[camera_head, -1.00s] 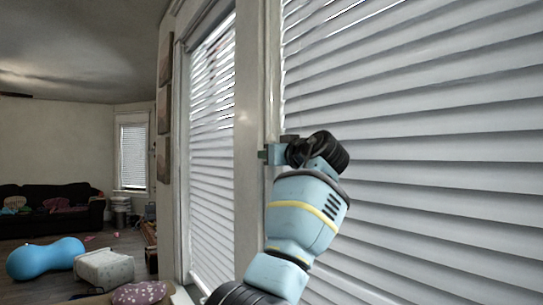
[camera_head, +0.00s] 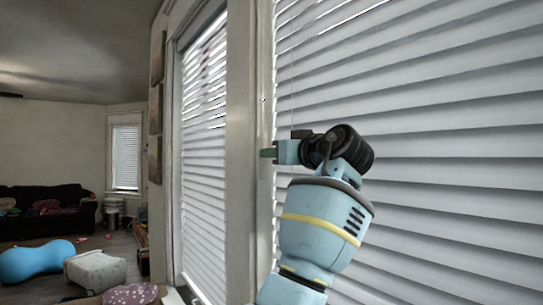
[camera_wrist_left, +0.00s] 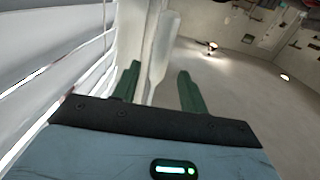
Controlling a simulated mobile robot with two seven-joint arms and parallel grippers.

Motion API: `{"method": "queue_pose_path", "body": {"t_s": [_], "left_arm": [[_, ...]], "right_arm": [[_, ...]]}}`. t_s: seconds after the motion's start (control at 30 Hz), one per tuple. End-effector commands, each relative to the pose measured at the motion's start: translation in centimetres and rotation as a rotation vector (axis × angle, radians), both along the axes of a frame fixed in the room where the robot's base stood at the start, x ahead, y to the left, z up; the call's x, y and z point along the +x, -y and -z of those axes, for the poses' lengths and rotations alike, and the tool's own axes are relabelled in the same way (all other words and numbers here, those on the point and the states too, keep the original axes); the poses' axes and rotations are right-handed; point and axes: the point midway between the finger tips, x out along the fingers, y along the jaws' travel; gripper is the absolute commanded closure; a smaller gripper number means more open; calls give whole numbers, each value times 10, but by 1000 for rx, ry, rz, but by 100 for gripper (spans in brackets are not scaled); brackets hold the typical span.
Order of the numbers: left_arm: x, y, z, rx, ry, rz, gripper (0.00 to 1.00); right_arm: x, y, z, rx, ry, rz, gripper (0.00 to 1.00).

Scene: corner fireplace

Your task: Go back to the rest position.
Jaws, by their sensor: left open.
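My left gripper (camera_head: 268,152) is raised in front of the window frame, its fingers pointing left in the head view. In the left wrist view its two green fingers (camera_wrist_left: 160,92) are spread apart with nothing held between them. White window blinds (camera_head: 420,150) fill the right side of the head view, just behind my left arm. Whether the gripper touches the blinds or frame I cannot tell. My right gripper is not in view.
A second window with blinds (camera_head: 205,150) is left of the window post (camera_head: 240,180). A blue peanut-shaped ball (camera_head: 36,262), a pale ottoman (camera_head: 95,270) and a dark sofa (camera_head: 45,212) are at the lower left. Open floor lies between them.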

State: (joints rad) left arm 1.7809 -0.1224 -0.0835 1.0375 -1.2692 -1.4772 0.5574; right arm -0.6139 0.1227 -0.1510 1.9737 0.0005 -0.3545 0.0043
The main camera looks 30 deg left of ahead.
Motion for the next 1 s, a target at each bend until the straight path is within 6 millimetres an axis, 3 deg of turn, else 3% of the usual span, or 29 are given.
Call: {"method": "queue_pose_path", "body": {"t_s": [0.67, 0.77, 0.87, 1.0], "left_arm": [[-2, 6, 4, -2, -4, 2, 57], [6, 4, 27, -14, -37, 16, 57], [19, 1, 73, -36, -99, 48, 57], [33, -1, 153, -78, -205, 107, 57]], "right_arm": [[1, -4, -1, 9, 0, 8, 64], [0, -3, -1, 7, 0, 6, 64], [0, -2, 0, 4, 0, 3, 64], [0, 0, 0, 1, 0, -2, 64]]}}
